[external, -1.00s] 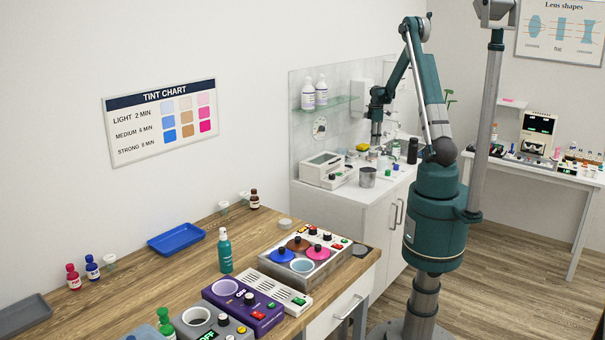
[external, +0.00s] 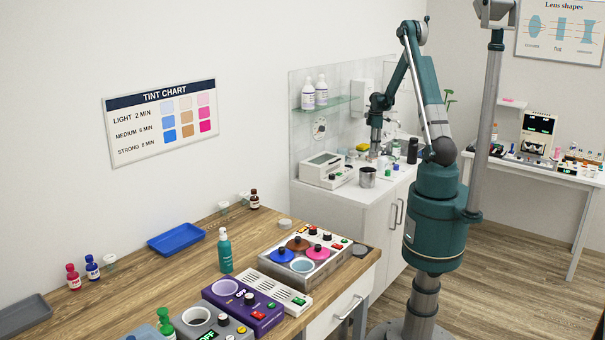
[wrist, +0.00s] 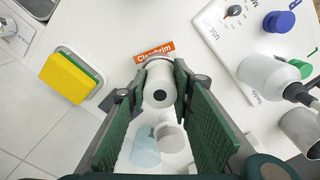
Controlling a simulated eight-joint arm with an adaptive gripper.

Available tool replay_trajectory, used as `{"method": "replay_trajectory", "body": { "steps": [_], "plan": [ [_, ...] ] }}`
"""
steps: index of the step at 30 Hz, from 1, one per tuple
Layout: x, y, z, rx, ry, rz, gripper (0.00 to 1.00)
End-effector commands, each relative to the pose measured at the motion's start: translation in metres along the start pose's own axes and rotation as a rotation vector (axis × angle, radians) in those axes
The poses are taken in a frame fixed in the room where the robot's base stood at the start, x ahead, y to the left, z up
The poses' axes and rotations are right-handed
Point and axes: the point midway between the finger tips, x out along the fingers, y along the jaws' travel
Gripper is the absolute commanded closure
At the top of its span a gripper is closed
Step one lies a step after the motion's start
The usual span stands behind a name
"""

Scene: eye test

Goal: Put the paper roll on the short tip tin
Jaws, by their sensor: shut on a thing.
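In the wrist view a white roll (wrist: 160,72) with a dark hole in its end sits between the green finger pads of my gripper (wrist: 158,88). The fingers are shut on it, one on each side. A greyish rim shows at the far end of the roll, and I cannot tell what it belongs to. In the external view my gripper (external: 374,149) is low over the white counter at the back, and the roll is too small to make out. A grey metal can (external: 367,178) stands at the counter's front; I cannot tell whether it is the short tip tin.
In the wrist view a yellow-and-green sponge (wrist: 62,80) lies on a tray at left. An orange label (wrist: 154,52) is beyond the roll. A white bottle (wrist: 268,76) and blue cap (wrist: 278,22) are at right. A clear cup (wrist: 145,150) shows between the fingers.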

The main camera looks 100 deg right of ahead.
Motion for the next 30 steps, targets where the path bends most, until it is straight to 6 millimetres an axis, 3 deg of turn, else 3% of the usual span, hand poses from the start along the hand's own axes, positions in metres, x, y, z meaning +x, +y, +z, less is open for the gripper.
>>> {"method": "replay_trajectory", "body": {
  "steps": [1,2,5,20,30],
  "plan": [
    [0.002,0.000,0.000,0.000,0.000,0.000,0.88],
    [0.001,0.000,0.000,0.000,0.000,0.000,0.73],
    [0.001,0.000,0.000,0.000,0.000,0.000,0.62],
    [-0.003,0.000,0.000,0.000,0.000,0.000,0.62],
    [-0.034,0.000,0.000,0.000,0.000,0.000,0.62]
  ]
}}
